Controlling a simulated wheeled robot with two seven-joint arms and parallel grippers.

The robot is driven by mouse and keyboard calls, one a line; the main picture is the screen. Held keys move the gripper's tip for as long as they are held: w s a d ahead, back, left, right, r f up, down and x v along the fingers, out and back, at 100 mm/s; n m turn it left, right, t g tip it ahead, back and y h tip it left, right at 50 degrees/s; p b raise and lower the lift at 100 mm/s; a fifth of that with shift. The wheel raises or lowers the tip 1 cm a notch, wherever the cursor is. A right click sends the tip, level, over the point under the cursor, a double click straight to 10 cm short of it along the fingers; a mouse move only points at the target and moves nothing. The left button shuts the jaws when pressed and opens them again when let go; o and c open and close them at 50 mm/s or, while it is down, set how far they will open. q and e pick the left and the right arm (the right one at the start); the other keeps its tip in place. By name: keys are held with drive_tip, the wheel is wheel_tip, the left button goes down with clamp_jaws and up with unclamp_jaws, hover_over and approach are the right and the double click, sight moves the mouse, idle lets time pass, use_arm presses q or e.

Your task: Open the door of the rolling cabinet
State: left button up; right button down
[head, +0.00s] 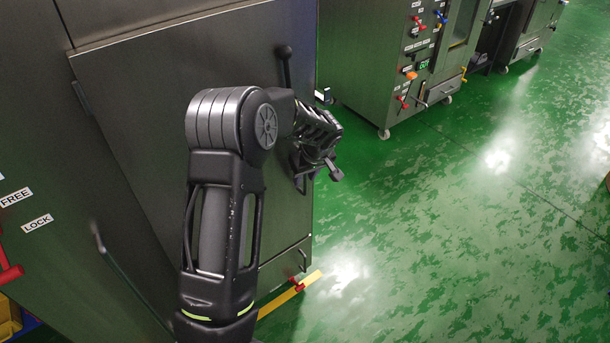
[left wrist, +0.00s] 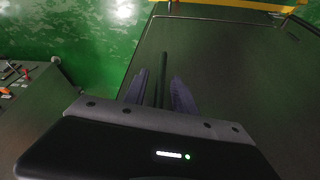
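The rolling cabinet's grey metal door (head: 140,110) fills the left and middle of the head view and looks closed. My left gripper (head: 325,170) is at the door's right side. In the left wrist view its two fingers (left wrist: 160,92) are apart, with a dark upright bar (left wrist: 161,75) between them and gaps visible on both sides. The door face (left wrist: 235,80) shows there too. My right gripper is in neither view.
Another machine with a control panel (head: 420,45) stands at the back right. Green floor (head: 470,220) is open to the right. Yellow floor tape (head: 312,278) runs by the cabinet's foot.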

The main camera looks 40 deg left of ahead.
use_arm(q)
clamp_jaws()
idle(1.4)
